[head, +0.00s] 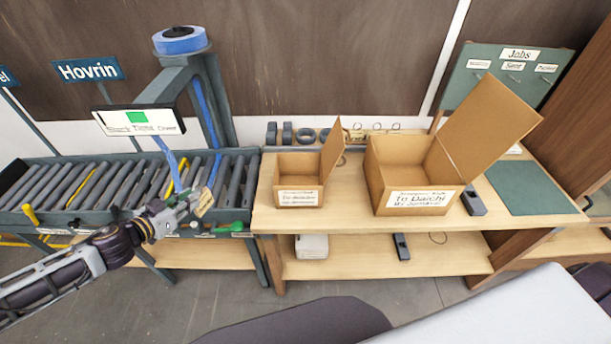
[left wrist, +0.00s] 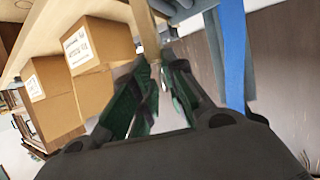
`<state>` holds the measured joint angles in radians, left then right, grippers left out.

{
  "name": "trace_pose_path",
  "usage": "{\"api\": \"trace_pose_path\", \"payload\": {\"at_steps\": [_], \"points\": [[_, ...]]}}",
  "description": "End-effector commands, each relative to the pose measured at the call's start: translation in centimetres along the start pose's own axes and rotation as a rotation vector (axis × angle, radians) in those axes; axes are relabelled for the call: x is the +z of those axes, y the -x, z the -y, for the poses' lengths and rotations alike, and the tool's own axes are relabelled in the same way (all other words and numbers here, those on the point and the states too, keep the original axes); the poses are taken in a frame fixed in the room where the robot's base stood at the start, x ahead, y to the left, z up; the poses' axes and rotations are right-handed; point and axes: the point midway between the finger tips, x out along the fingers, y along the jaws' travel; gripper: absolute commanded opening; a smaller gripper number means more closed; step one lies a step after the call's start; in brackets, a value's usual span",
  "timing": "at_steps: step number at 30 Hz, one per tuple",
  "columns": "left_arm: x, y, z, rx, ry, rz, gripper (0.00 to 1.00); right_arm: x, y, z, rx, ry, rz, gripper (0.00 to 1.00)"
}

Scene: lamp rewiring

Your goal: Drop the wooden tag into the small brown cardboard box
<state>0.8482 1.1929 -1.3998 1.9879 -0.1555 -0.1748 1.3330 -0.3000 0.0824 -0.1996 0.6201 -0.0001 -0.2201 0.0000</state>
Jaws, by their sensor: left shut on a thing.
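The small brown cardboard box (head: 298,196) stands open on the wooden table, left of a larger box, with its flap raised on its right side. Its front carries a white label. My left gripper (head: 192,203) is over the front edge of the roller conveyor, left of the small box and apart from it. It is shut on the wooden tag (head: 205,202), a small tan piece at its fingertips. In the left wrist view the tag (left wrist: 145,30) stands out from between the green-and-grey fingers (left wrist: 148,85). My right gripper is not in view.
A larger open cardboard box (head: 417,200) stands to the right, its tall flap leaning right. The roller conveyor (head: 52,187) joins the table's left end. A post with a blue tape roll (head: 180,42) and a sign (head: 137,120) rise behind my gripper. A green mat (head: 530,187) lies far right.

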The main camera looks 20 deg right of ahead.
Motion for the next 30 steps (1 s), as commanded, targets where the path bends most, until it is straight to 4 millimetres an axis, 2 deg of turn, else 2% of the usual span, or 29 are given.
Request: {"api": "trace_pose_path", "payload": {"at_steps": [30], "points": [[-1.9,-2.0,-1.6,0.179,-0.074,0.001,0.00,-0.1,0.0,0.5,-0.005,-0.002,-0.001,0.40]]}}
